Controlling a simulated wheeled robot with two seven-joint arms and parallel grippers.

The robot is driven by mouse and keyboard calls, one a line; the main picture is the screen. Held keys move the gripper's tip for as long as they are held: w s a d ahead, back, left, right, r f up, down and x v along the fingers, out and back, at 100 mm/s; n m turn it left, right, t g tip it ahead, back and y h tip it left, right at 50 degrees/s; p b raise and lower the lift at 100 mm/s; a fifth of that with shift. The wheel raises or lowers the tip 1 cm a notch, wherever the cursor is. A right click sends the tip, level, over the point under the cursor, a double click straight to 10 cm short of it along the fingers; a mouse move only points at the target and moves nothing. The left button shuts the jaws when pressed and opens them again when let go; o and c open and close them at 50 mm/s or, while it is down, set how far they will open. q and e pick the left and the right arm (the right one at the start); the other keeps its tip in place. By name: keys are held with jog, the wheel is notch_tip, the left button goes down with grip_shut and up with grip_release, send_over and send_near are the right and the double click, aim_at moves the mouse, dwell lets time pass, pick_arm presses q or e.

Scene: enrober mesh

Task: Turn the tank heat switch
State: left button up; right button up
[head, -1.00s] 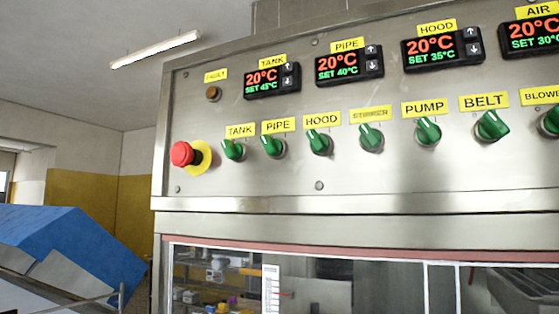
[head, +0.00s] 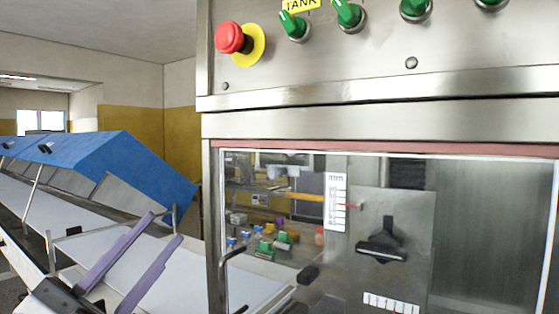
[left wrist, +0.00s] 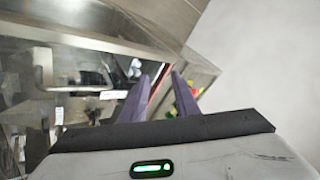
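The tank switch (head: 294,25) is a green knob under a yellow TANK label (head: 300,5) at the top of the head view. It sits on the steel control panel, just right of the red emergency stop button (head: 230,38). My left gripper (head: 164,228) is at the lower left of the head view, well below and left of the switch. Its two purple fingers are apart with nothing between them. They also show in the left wrist view (left wrist: 161,78), where I cannot make out the switch. My right gripper is not in view.
More green knobs (head: 348,15) continue right of the tank switch. Below the panel is a glazed door (head: 270,190) with a handle (head: 230,270). A conveyor with a blue cover (head: 120,165) runs off at the left, behind my left gripper.

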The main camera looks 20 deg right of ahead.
pick_arm(q)
jog(key=s+d+r+m+g+h, duration=0.2)
jog(key=s+d+r+m+g, duration=0.4)
jog(key=r+m+g, duration=0.45)
jog(key=m+t+y+b, duration=0.2)
jog(key=m+t+y, duration=0.55)
jog(key=y, duration=0.25)
send_near(286, 22)
jog(key=shift+n, duration=0.5)
jog(key=p+x, duration=0.2)
jog(key=x, duration=0.6)
jog(key=shift+w+d+p, duration=0.25)
jog(key=shift+d+p, duration=0.05)
jog(key=shift+p, duration=0.05)
grip_shut()
